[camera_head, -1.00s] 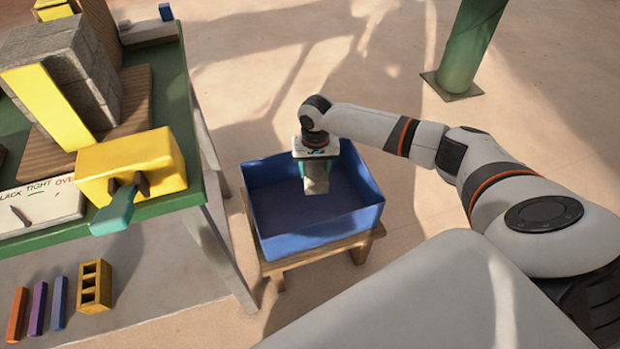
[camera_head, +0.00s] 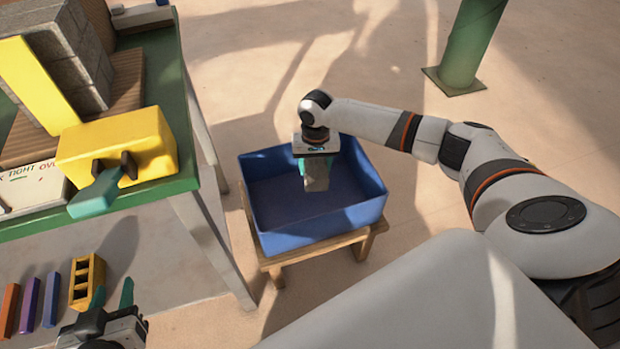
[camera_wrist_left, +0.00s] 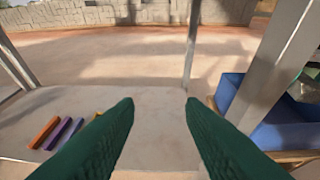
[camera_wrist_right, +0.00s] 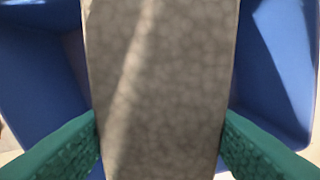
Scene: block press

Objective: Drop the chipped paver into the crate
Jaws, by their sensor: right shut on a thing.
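The chipped paver (camera_head: 316,178) is a grey stone block. My right gripper (camera_head: 316,162) is shut on it and holds it over the blue crate (camera_head: 318,233). In the right wrist view the paver (camera_wrist_right: 160,85) fills the middle between the green fingers, with the crate's blue walls (camera_wrist_right: 275,70) on both sides. No chip can be made out. The crate stands on a low wooden stool and looks empty apart from the held paver. My left gripper (camera_head: 112,296) is low at the bottom left, its fingers apart and empty; the left wrist view also shows them spread (camera_wrist_left: 160,105).
A green-edged table (camera_head: 190,120) at left bears a yellow press (camera_head: 120,150) with a teal handle and grey blocks (camera_head: 65,50). A lower shelf holds coloured bars (camera_head: 30,305) and a yellow hollow block (camera_head: 86,280). A green post (camera_head: 468,45) stands at the back right.

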